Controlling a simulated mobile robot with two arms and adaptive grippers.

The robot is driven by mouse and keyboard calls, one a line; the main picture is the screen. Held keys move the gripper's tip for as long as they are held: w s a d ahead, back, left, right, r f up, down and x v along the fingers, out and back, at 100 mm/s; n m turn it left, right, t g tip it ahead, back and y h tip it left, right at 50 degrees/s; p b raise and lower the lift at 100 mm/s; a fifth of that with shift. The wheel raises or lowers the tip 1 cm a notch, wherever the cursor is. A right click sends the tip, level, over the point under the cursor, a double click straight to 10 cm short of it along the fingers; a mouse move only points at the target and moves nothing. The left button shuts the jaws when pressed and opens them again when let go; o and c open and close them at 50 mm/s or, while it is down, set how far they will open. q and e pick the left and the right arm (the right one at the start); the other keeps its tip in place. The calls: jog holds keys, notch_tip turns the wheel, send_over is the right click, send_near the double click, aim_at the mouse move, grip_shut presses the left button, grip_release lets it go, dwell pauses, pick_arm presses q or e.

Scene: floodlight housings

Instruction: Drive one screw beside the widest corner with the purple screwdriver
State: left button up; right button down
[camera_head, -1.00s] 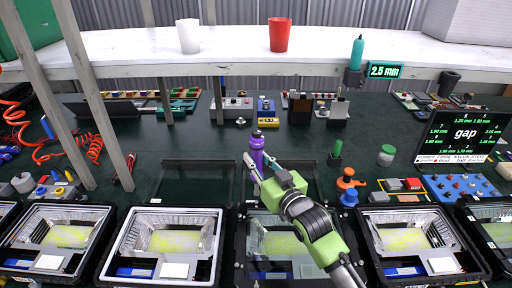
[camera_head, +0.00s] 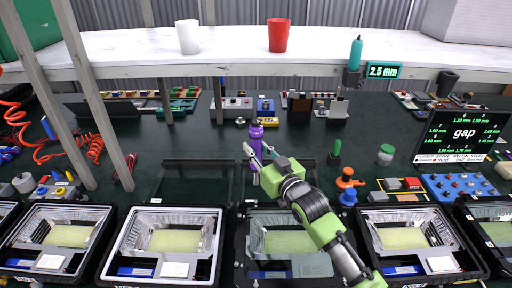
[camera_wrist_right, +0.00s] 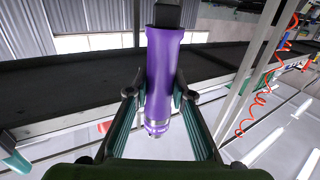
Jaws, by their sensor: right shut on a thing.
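The purple screwdriver (camera_head: 256,134) stands roughly upright in my right gripper (camera_head: 257,152), above the bench behind the middle floodlight housing. In the right wrist view, the purple body (camera_wrist_right: 163,75) lies between the two fingers, which are shut on it. The middle housing (camera_head: 241,250) is open, with a yellowish panel inside, and my right arm covers part of it. A dark screen (camera_head: 463,134) at the right reads "gap" above and below several mm values, too small to read surely. My left gripper is not in view.
More open housings stand at the left (camera_head: 110,262) and right (camera_head: 376,250). An orange and blue item (camera_head: 347,190) stands right of my arm. A teal tool (camera_head: 356,52) hangs by a "2.5 mm" sign (camera_head: 384,71). A white shelf (camera_head: 330,48) spans the back on grey posts.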

aim_at(257, 176)
jog(key=shift+f+b, duration=2.3)
jog(key=shift+f, duration=1.45)
jog(key=shift+f, duration=0.6)
jog(key=shift+s+f+b, duration=0.2)
jog(key=shift+f+b, duration=0.25)
jog(key=shift+f, duration=0.4)
dwell(1.0)
jog(key=shift+r, duration=0.2)
